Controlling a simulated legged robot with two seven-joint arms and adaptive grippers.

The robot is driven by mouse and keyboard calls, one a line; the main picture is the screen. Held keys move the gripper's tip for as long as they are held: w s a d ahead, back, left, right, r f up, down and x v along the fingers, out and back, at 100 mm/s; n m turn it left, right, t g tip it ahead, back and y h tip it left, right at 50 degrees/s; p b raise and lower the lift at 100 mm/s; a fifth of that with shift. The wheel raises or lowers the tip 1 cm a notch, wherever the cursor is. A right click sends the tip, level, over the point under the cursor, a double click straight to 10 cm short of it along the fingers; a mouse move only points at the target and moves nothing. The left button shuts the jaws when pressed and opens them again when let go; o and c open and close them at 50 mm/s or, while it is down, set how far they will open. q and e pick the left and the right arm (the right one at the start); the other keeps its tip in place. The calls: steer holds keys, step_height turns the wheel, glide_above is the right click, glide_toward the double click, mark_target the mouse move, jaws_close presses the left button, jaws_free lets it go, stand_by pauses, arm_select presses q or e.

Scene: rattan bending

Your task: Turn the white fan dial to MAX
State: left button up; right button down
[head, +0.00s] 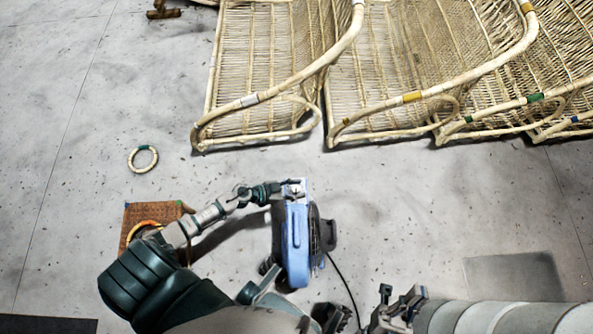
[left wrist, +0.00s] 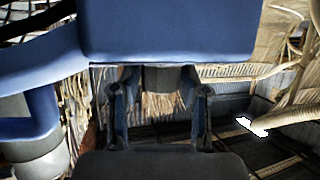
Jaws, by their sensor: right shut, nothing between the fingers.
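The blue fan (head: 297,245) stands upright on the floor at the middle of the head view, its dark grille facing right. My left gripper (head: 293,190) is at the top end of the fan. In the left wrist view, its two fingers (left wrist: 157,110) are apart below a blue fan panel (left wrist: 170,30). A short grey cylindrical part (left wrist: 162,79) shows between and beyond the fingers; I cannot tell whether it is the dial or whether they touch it. No dial marking is readable. My right gripper (head: 396,303) is shut and empty, low in the head view, right of the fan.
Several rattan chair frames (head: 265,75) fill the back. A rattan ring (head: 143,158) lies on the floor at left. A black cable (head: 346,285) runs from the fan.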

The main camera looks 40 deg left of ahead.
arm_select(q)
jaws_close()
steer(key=shift+a+f, duration=0.1)
steer(key=shift+a, duration=0.05)
